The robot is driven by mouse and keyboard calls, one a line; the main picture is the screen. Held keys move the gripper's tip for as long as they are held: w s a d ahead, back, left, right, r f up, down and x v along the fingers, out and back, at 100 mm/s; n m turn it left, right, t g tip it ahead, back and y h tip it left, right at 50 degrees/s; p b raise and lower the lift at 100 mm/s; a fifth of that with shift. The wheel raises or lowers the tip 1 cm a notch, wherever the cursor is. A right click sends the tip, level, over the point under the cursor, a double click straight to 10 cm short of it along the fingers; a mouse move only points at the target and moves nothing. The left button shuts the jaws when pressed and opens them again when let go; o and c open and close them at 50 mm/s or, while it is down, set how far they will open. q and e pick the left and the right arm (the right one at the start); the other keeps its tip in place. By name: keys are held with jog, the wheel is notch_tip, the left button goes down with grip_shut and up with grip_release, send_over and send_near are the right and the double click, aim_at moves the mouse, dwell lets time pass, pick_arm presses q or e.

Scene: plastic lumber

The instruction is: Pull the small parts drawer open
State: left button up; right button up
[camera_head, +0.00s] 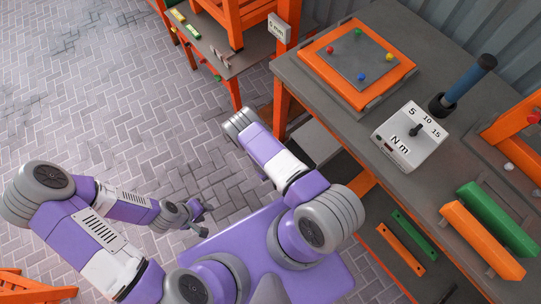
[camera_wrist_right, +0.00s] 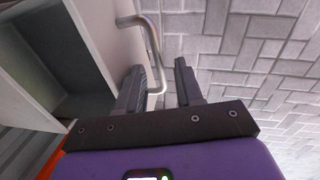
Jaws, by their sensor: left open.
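The small parts drawer shows in the right wrist view as a pale front panel (camera_wrist_right: 108,32) with a hollow grey interior to its left. A bent metal handle (camera_wrist_right: 153,42) stands out from the panel. My right gripper (camera_wrist_right: 159,66) has its two dark fingers apart, with the handle between them, nearer the left finger. I cannot tell whether a finger touches it. In the head view my right arm hides that gripper. A pale grey box-like surface (camera_head: 318,141) shows under the table edge, partly behind my arm. My left gripper (camera_head: 199,216) is open and empty above the paving.
The grey workbench (camera_head: 310,75) holds an orange-framed board (camera_head: 357,62), a white torque tester (camera_head: 409,136), and green (camera_head: 500,219) and orange (camera_head: 480,240) blocks. Orange and green strips lie on a lower shelf. The paved floor (camera_head: 130,110) at left is mostly clear.

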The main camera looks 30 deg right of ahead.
notch_tip(320, 180, up, 7)
jog(key=a+p, duration=0.1)
jog(key=p, duration=0.1)
jog(key=shift+a+r+p, duration=0.2)
jog(key=shift+p, duration=0.2)
jog(key=shift+s, duration=0.1)
jog(key=s+a+r+m+y, duration=0.2)
jog(key=s+a+r+y, duration=0.1)
jog(key=r, duration=0.6)
jog(key=s+a+r+m+y, duration=0.2)
jog(key=s+a+r+y, duration=0.1)
jog(key=a+r, duration=0.4)
notch_tip(320, 180, up, 4)
jog(key=shift+s+f, duration=0.2)
jog(key=shift+s, duration=0.65)
